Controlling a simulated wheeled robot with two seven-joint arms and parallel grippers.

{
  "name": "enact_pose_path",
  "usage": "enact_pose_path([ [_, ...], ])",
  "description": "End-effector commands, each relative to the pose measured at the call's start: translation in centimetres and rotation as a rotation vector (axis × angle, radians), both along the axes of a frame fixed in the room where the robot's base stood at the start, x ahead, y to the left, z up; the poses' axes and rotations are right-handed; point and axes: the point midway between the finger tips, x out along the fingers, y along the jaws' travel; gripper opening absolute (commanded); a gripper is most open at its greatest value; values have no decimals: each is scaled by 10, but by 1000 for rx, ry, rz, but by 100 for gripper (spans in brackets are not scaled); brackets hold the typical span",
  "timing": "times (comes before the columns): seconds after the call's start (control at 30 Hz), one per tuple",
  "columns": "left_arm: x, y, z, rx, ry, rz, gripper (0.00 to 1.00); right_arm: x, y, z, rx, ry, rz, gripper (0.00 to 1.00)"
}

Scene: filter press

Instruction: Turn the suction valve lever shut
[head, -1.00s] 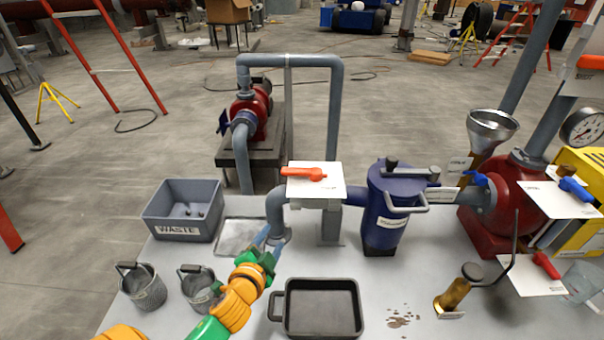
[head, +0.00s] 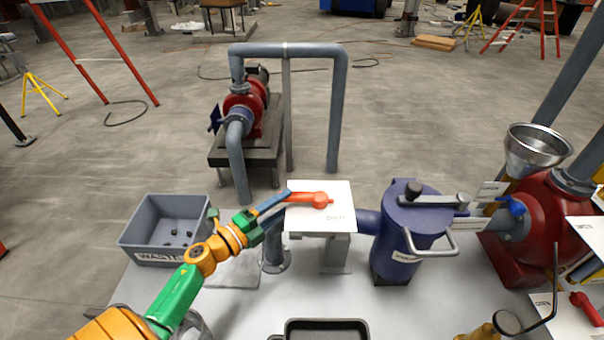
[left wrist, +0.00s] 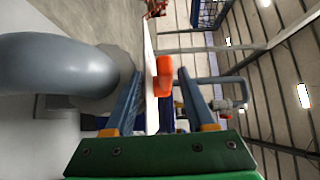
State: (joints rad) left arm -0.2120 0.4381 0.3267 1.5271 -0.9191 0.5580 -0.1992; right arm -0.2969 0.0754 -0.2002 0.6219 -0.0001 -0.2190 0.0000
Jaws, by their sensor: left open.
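My left gripper (head: 283,203) is open at the left end of the lever. In the left wrist view, the lever (left wrist: 163,76) shows between the two spread blue-grey fingers (left wrist: 158,92), with gaps on both sides. The white plate is seen edge-on beside it. My right gripper is not in view.
A grey waste bin (head: 160,225) stands left of my left arm. A red pump (head: 545,215) with a blue lever (head: 512,205) and a steel funnel (head: 537,150) is at the right. A black tray (head: 325,331) lies at the front edge of view.

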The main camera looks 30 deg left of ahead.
Motion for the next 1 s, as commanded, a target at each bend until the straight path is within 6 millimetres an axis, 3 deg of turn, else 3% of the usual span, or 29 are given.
enact_pose_path([
  [0.13,9,-2,1,1,-2,-2,55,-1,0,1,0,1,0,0],
  [0.5,64,-16,-1,0,-1,-2,55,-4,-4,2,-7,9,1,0],
  [0.8,69,-17,-1,1,1,-3,55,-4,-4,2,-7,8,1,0],
  [0.83,69,-17,-1,1,1,-3,52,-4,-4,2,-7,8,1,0],
  [1.0,69,-17,-1,1,1,-2,6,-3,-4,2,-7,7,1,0],
])
